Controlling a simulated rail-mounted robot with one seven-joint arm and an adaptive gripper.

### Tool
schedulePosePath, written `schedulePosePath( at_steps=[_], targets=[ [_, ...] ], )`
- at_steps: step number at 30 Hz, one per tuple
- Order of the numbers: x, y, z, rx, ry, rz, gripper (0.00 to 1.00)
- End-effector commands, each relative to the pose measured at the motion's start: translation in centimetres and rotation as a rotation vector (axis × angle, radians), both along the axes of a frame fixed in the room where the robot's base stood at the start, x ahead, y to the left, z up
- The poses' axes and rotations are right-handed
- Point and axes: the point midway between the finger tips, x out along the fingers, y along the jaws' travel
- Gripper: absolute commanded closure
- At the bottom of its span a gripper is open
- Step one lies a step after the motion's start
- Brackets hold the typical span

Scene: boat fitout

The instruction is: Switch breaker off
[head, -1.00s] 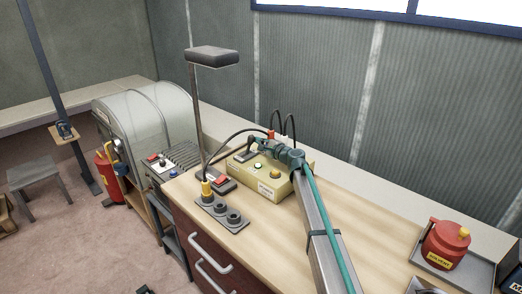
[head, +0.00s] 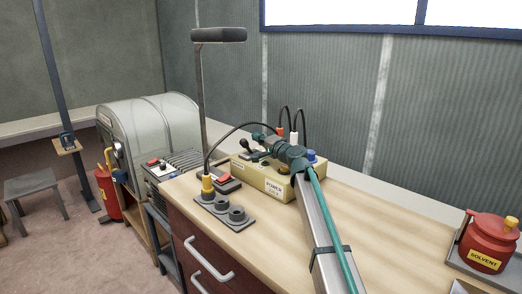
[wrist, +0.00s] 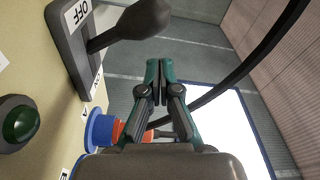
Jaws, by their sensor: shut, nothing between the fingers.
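The breaker is a dark lever on a plate marked OFF and ON, on the yellow power box (head: 265,178). In the wrist view the lever's black knob (wrist: 145,18) is at the top, and the plate (wrist: 72,48) is behind it at upper left. The lever sticks out from the plate and appears to lean toward the OFF label. In the head view the lever (head: 245,145) stands left of my gripper (head: 257,137). My gripper's teal fingertips (wrist: 159,72) are shut together, empty, on the ON side of the lever and apart from it.
A green button (wrist: 20,124) and a blue-and-red terminal (wrist: 98,130) are close by. Black cables loop near the fingers. A lamp post (head: 200,95), a socket strip (head: 222,209) and a red solvent can (head: 487,243) stand on the bench, whose middle right is clear.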

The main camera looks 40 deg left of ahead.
Motion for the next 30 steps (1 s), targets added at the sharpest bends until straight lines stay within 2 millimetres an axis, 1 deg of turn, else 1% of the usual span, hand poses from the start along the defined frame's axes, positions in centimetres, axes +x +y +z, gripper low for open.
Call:
schedulePosePath(
  at_steps=[1, 12, 30],
  targets=[
    [-0.4, 0.0, -0.5, 0.002, 0.001, 0.0, 1.0],
    [-2.3, 0.1, -0.4, 0.001, 0.005, 0.001, 1.0],
    [-3.0, 0.2, -0.6, 0.0, 0.008, 0.005, 1.0]
  ],
)
